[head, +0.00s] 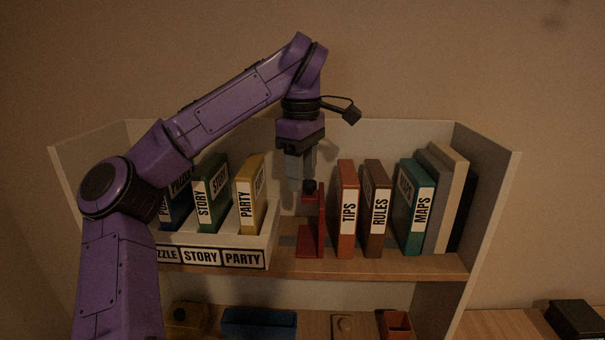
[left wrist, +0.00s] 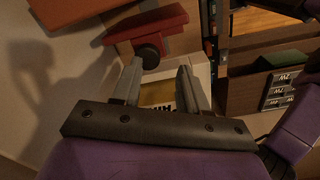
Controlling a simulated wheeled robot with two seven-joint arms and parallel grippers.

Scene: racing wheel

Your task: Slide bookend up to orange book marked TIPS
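The red bookend (head: 308,250) stands on the shelf just left of the orange book marked TIPS (head: 347,212), with a narrow gap between them. In the left wrist view the fingers (left wrist: 158,68) are apart with nothing clamped. The knob (left wrist: 148,55) and the red bookend (left wrist: 145,22) lie just past the fingertips. My right gripper is not in view.
A white holder (head: 212,256) with blue, green and yellow books stands left of the bookend. A brown RULES book (head: 375,210), a teal MAPS book (head: 414,208) and plain books stand right of TIPS. Shelf side walls (head: 490,190) bound the space. Small bins (head: 258,322) sit below.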

